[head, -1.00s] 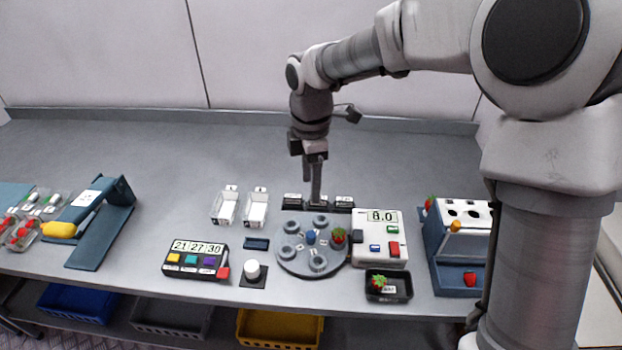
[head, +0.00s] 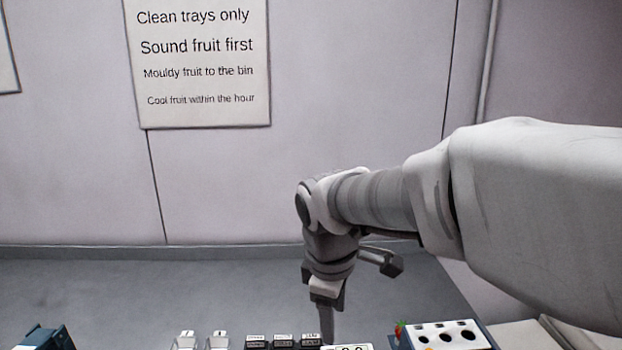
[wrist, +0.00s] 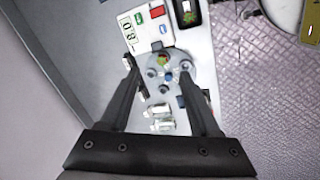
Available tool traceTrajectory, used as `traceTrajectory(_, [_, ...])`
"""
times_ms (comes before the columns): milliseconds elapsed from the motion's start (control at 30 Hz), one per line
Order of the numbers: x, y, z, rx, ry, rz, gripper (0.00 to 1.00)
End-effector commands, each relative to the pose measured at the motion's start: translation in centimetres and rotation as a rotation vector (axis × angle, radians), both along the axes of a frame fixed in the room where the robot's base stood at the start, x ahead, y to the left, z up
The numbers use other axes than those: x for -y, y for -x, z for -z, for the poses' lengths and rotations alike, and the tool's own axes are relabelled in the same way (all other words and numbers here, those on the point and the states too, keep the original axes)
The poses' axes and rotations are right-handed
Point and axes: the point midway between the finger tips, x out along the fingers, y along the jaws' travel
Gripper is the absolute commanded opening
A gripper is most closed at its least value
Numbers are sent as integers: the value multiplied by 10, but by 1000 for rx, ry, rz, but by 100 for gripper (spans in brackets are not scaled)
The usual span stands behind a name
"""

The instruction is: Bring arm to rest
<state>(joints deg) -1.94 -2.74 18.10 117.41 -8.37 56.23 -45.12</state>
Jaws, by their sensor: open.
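My gripper (head: 328,322) hangs pointing down over the bench in the head view, its fingertips cut near the bottom edge. In the wrist view my gripper (wrist: 157,70) has its two fingers spread wide apart, with nothing held between them. The grey round turntable (wrist: 205,75) lies below and beyond the fingers, apart from them. My arm reaches in from the right in the head view.
Small white trays (head: 218,340) and black labelled blocks (head: 283,341) line the bottom of the head view. A white rack with holes (head: 445,334) is at right. A notice (head: 197,62) hangs on the back wall.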

Motion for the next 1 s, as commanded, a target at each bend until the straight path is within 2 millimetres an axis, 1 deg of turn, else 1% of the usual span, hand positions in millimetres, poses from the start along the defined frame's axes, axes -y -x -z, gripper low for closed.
traceTrajectory(33, [10, 9, -7, 28, -12, 71, 63])
traceTrajectory(200, [40, 38, -24, 108, -77, 329, 63])
traceTrajectory(333, [60, 61, -32, 165, -145, 521, 63])
traceTrajectory(500, [82, 93, -37, 232, -258, 769, 63])
traceTrajectory(600, [92, 109, -37, 263, -330, 900, 63])
traceTrajectory(733, [99, 125, -35, 288, -410, 1031, 63])
traceTrajectory(833, [102, 133, -33, 298, -450, 1093, 63])
traceTrajectory(1000, [104, 137, -32, 300, -475, 1132, 63])
